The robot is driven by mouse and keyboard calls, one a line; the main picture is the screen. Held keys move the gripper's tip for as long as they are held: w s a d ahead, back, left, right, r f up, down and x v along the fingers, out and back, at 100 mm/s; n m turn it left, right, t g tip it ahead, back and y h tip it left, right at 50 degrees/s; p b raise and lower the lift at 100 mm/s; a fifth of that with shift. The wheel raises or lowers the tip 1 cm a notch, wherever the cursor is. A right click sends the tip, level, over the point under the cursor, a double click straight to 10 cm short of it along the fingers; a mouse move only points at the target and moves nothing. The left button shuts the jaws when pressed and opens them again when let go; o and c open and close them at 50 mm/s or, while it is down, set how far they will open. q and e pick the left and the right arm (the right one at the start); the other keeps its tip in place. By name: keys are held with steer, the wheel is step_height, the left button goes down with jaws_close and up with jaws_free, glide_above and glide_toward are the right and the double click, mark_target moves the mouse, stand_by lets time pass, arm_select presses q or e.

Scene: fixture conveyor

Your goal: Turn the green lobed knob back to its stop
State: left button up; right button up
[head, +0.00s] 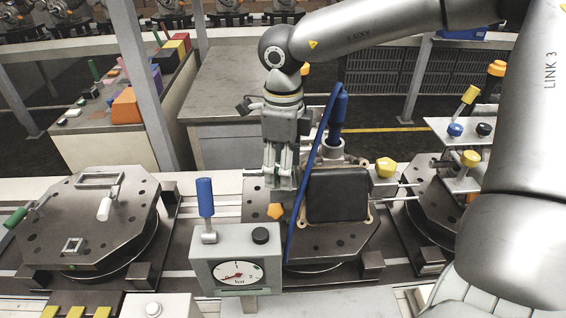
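My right gripper (282,184) points down over the left part of the middle fixture plate (335,243). Its finger gap is small and partly covered, so I cannot tell whether it is open or shut on something. An orange lobed knob (276,211) sits just below it in the picture. Yellow lobed knobs show to the right, one on a grey block (386,167) and one on a bracket (470,158). My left gripper is not in view.
A grey gauge box (237,252) with a blue lever (205,197) and black knob (260,236) stands in front. A blue bar (308,180) slants beside a dark square pad (338,194).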

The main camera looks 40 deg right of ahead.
steer(key=c, duration=1)
steer(key=shift+b, duration=0.3)
steer(key=shift+c, duration=0.2)
steer(key=shift+f+n+b, duration=0.15)
steer(key=shift+n+b, duration=0.45)
steer(key=shift+n, duration=0.1)
steer(key=shift+n+b, duration=0.9)
steer(key=shift+n, duration=0.1)
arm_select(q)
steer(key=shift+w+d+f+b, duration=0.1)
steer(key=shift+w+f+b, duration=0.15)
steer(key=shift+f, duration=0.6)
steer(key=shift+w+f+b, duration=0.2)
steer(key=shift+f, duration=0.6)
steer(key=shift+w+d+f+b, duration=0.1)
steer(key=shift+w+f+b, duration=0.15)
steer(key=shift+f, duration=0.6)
arm_select(e)
steer(key=shift+r+n, duration=0.2)
steer(key=shift+n, duration=1.1)
steer(key=o, duration=1)
